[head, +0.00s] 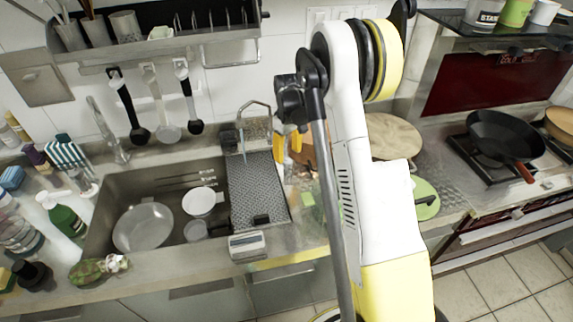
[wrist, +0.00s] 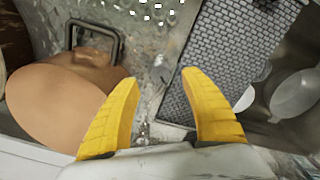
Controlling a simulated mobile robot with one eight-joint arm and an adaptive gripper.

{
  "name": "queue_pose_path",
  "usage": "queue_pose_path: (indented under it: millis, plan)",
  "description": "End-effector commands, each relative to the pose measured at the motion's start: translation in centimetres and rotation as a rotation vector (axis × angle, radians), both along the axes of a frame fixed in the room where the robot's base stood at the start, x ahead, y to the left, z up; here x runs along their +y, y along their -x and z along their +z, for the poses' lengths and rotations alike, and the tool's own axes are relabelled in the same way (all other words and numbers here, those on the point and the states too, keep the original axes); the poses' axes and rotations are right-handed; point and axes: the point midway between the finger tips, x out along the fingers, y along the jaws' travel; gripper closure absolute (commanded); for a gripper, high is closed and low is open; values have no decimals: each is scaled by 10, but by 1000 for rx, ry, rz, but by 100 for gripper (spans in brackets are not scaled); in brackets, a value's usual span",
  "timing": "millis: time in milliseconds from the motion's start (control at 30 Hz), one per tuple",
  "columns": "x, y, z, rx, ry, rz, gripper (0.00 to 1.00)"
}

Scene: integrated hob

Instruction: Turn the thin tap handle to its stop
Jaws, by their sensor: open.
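The thin tap (head: 256,103) is a slim, curved metal spout at the back edge of the sink, in the head view. Its handle cannot be clearly made out there. My gripper (head: 288,146) is just right of this tap, above the counter behind the sink. In the wrist view my gripper (wrist: 161,82) shows two yellow fingers spread apart with nothing held between them. A small shiny piece (wrist: 160,66) shows between and beyond the fingertips; I cannot tell whether it is part of the tap.
A grey mesh drainer (head: 258,188) covers the sink's right side. A thicker tap (head: 107,132) stands further left. A wooden board with a metal handle (wrist: 60,100) lies left of the fingers. A black pan (head: 505,135) sits on the hob, and utensils (head: 165,125) hang above the sink.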

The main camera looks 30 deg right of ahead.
Motion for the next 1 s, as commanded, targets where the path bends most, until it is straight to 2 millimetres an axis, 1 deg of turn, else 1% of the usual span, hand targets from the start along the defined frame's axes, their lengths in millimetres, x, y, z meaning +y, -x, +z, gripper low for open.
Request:
queue_pose_path:
  millis: [33, 100, 200, 333, 600, 667, 700, 767, 800, 1000]
  plan:
    - [0, 0, -13, 0, 0, 0, 47]
    - [0, 0, -24, 0, 0, 0, 47]
    - [0, 0, -34, 0, 0, 0, 47]
    - [0, 0, -40, 0, 0, 0, 47]
    - [0, 0, -41, 0, 0, 0, 47]
    - [0, 0, -41, 0, 0, 0, 64]
    - [0, 0, -41, 0, 0, 0, 76]
    - [0, 0, -41, 0, 0, 0, 94]
    - [0, 0, -41, -1, 0, 0, 100]
    - [0, 0, -40, -1, 0, -8, 100]
